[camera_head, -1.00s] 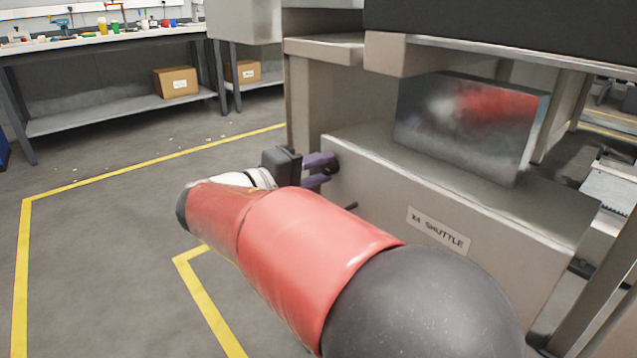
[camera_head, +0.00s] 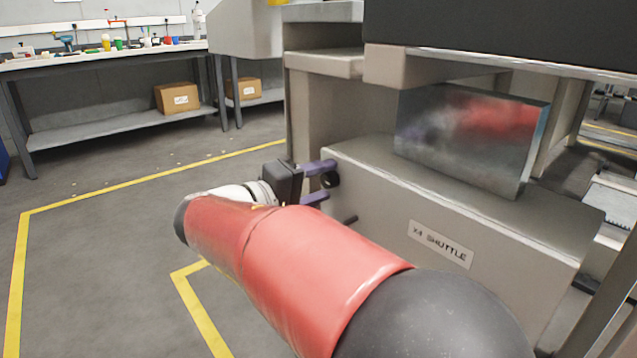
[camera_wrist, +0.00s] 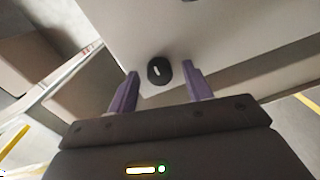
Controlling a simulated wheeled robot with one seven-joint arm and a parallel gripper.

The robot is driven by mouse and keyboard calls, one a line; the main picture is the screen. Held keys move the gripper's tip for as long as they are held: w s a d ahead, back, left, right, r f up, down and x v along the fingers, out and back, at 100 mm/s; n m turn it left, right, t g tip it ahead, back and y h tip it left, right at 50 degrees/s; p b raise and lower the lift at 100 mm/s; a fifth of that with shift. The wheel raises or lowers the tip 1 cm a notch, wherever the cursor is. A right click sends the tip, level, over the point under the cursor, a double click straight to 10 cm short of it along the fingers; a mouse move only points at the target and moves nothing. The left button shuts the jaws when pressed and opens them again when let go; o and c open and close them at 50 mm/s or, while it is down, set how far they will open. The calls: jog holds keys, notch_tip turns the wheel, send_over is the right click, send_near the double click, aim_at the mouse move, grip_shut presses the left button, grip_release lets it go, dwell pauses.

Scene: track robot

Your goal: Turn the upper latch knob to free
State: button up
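The upper latch knob (camera_wrist: 158,71) is a small black round knob with a white mark, on the beige panel of the machine labelled "X4 SHUTTLE" (camera_head: 440,244). In the wrist view it lies between my two purple fingers, a little beyond their tips. My gripper (camera_wrist: 160,72) is open, with a finger on either side of the knob and visible gaps to both. In the head view my gripper (camera_head: 333,181) is at the panel's upper left corner, and the dark knob (camera_head: 330,179) shows between the fingers. A dark peg (camera_head: 350,219) sticks out of the panel lower down.
A shiny metal block (camera_head: 470,140) stands on the machine's ledge under an overhanging dark beam (camera_head: 500,35). A workbench (camera_head: 100,62) with tools and boxes is at the back left. The floor (camera_head: 110,260) left of my arm is clear.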

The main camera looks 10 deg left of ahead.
jog(key=v, duration=0.7)
jog(key=shift+s+a+p, duration=0.3)
jog(key=shift+p, duration=0.1)
